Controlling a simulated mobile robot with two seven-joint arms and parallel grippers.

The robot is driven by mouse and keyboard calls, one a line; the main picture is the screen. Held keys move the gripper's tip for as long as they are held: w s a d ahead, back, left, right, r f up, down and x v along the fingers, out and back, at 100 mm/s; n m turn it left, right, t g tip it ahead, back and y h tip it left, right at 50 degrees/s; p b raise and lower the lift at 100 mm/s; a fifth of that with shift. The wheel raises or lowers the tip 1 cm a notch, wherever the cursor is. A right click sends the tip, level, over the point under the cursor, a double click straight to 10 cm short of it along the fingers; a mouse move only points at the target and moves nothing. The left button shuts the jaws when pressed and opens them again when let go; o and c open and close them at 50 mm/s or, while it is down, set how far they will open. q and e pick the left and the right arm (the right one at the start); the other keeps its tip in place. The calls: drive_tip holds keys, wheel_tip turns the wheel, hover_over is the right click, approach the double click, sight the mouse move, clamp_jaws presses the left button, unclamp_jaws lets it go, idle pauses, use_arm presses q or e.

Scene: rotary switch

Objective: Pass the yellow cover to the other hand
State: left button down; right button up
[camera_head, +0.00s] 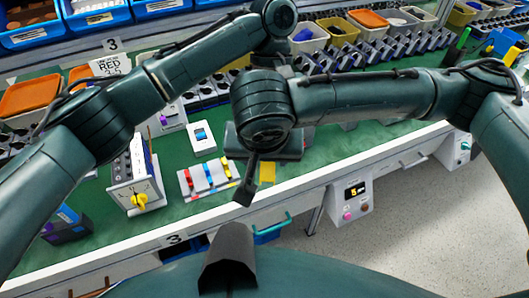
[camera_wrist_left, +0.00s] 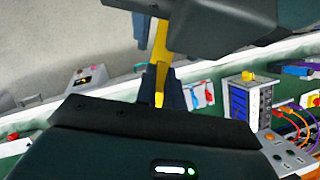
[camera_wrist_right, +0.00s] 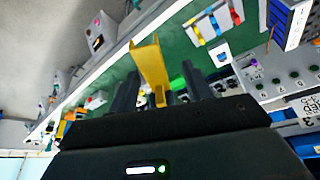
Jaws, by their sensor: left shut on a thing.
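The yellow cover (camera_head: 267,172) is a small channel-shaped piece, partly hidden by my arms in the head view. In the left wrist view the cover (camera_wrist_left: 160,45) runs up from between the fingers of my left gripper (camera_wrist_left: 161,88), which is shut on it. Its upper end meets the dark body of my right gripper there. In the right wrist view the cover (camera_wrist_right: 151,62) reaches between the two spread fingers of my right gripper (camera_wrist_right: 160,92). Gaps show beside the cover, so the right gripper is open around its end.
A box with a yellow rotary knob (camera_head: 139,202) stands on the green bench at the left. A panel with coloured switches (camera_head: 208,178) lies beside it. Bins (camera_head: 30,95) and racks line the back. Open floor (camera_head: 420,230) lies in front of the bench.

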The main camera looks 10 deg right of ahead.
drive_tip(key=c, duration=0.9)
use_arm(q)
drive_tip(key=c, duration=1.6)
unclamp_jaws()
drive_tip(key=shift+d, duration=0.1)
use_arm(e)
drive_tip(key=shift+a, duration=0.1)
drive_tip(key=shift+c, duration=0.6)
use_arm(q)
drive_tip(key=shift+o, duration=1)
drive_tip(key=shift+r, duration=0.1)
